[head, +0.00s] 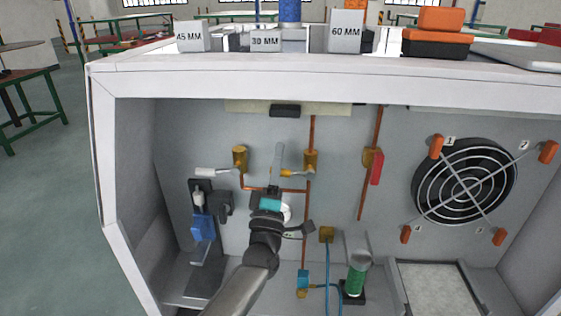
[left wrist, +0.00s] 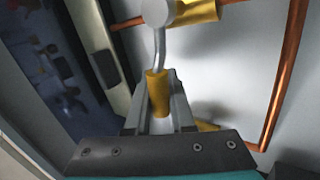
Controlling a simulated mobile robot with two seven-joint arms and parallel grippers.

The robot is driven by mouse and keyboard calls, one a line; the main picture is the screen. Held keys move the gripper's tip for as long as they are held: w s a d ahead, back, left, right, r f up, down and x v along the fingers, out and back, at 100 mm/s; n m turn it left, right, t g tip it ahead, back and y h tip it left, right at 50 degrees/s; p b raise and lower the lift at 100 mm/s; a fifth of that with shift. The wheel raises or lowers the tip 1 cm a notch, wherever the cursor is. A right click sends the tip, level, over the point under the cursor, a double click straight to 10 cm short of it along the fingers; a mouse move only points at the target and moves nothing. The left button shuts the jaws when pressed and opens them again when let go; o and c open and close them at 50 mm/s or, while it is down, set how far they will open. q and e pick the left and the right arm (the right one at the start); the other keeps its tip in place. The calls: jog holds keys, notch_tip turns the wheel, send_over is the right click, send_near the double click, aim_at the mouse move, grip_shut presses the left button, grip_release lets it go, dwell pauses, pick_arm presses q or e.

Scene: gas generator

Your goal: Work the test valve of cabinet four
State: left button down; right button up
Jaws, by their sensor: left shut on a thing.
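A brass valve (head: 311,160) sits on a copper pipe on the back wall of the open cabinet. Its lever, with a yellow sleeve (head: 291,173), points left. My left gripper (head: 278,168) reaches in from below and is shut on this lever. In the left wrist view the yellow sleeve (left wrist: 157,82) lies between the fingers of the gripper (left wrist: 160,108), and the bent grey lever (left wrist: 160,48) runs up to the valve body (left wrist: 198,12). I cannot read a cabinet number. My right gripper is not in view.
Left is another brass valve (head: 240,157) with a pale lever. Right are a red-handled valve (head: 376,168) and a caged fan (head: 463,180). A blue device (head: 203,227) and green cylinder (head: 357,276) stand low. Labelled blocks (head: 346,32) sit on the cabinet top.

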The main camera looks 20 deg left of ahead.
pick_arm(q)
jog(key=shift+f+n+g+y+b, duration=0.15)
jog(key=shift+f+n+y+b, duration=0.15)
jog(key=shift+n+y, duration=0.35)
jog(key=shift+f+n+g+y+b, duration=0.15)
jog(key=shift+f+n+y+b, duration=0.2)
jog(key=shift+n, duration=0.6)
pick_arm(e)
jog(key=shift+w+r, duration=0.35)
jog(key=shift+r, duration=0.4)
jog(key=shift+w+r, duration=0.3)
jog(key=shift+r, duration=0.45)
pick_arm(q)
jog(key=c, duration=1)
grip_release()
jog(key=shift+w+d, duration=0.1)
jog(key=shift+o, duration=1.2)
jog(key=p+v, duration=0.1)
jog(key=v, duration=1.4)
jog(key=shift+p, duration=0.4)
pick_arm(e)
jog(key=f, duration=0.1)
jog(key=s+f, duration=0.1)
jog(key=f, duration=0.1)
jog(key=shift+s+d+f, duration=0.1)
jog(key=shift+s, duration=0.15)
